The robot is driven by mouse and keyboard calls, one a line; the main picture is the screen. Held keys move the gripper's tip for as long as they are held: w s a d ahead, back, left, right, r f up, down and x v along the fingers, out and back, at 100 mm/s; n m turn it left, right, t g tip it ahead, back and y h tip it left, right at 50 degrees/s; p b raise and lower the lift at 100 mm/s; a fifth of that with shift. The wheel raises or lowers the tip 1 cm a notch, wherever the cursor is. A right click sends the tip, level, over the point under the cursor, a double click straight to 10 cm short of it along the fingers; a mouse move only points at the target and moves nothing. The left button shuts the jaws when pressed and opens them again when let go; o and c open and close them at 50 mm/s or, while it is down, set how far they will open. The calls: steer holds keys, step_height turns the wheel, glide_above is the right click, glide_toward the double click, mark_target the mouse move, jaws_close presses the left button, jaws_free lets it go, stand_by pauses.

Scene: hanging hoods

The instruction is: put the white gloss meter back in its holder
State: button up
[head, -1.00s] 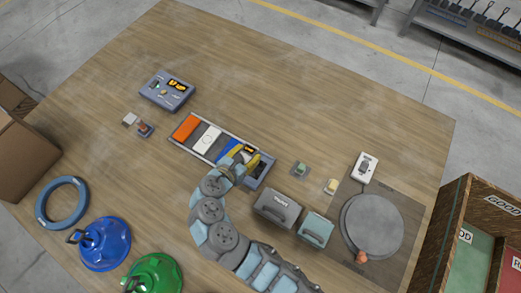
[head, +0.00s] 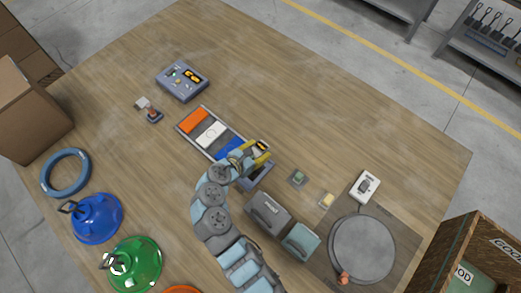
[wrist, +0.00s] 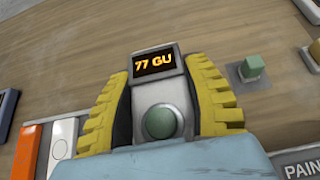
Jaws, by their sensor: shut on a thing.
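The gloss meter (wrist: 158,95) is pale grey-white, with a lit "77 GU" display and a round green button. In the wrist view it sits between the yellow fingers of my gripper (wrist: 160,100), which is shut on it. In the head view my gripper (head: 250,157) is at the right end of the tile tray, and the meter's display (head: 262,147) shows beside the fingers. A dark blue-grey box (head: 258,181), seemingly the holder, lies just below the gripper, partly hidden by it. I cannot tell whether the meter touches it.
The tray (head: 203,128) carries orange, white and blue tiles. A grey case (head: 268,211) and a teal case (head: 301,240) stand close below right. A small green block (head: 298,177) and a white device (head: 365,187) lie further right.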

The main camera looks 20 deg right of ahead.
steer(key=shift+f+b, duration=2.8)
steer(key=shift+b, duration=0.4)
steer(key=shift+f+p, duration=0.4)
steer(key=shift+f, duration=1.25)
steer(key=shift+p, duration=0.65)
steer(key=shift+f, duration=0.55)
steer(key=o, duration=1.3)
steer(key=shift+f, duration=0.1)
steer(key=v, duration=1.2)
